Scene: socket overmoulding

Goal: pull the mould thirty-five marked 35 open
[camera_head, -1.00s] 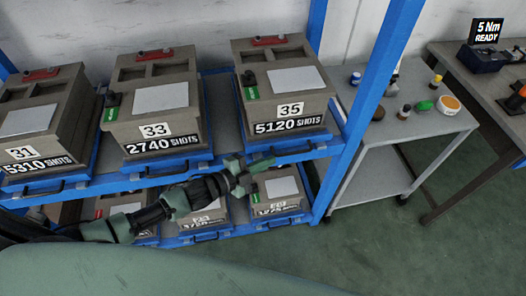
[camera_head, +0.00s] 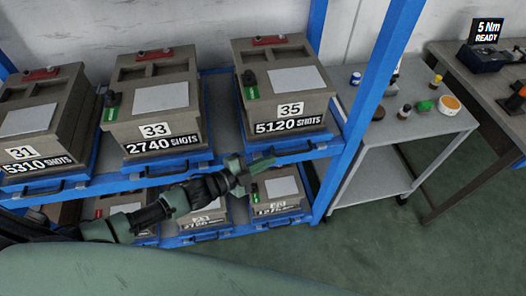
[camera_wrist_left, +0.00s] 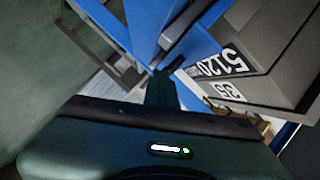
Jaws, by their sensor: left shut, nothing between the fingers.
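The mould marked 35 (camera_head: 283,85) is a grey-brown block with a 5120 SHOTS label. It sits on a blue tray (camera_head: 300,150) at the right end of the upper shelf. In the left wrist view the same mould (camera_wrist_left: 265,60) shows tilted, at the upper right, above blue tray metal (camera_wrist_left: 205,45). My left gripper (camera_head: 262,162) is shut and empty, just below and in front of the tray's left front part. In the wrist view its dark fingers (camera_wrist_left: 161,88) end close to the blue metal; I cannot tell if they touch. My right gripper is not in view.
Mould 33 (camera_head: 155,100) and mould 31 (camera_head: 40,120) stand to the left on the same shelf. More moulds (camera_head: 280,189) sit on the lower shelf, partly behind my arm. A blue rack post (camera_head: 372,85) rises at the right, beside a grey cart (camera_head: 400,125) with small containers.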

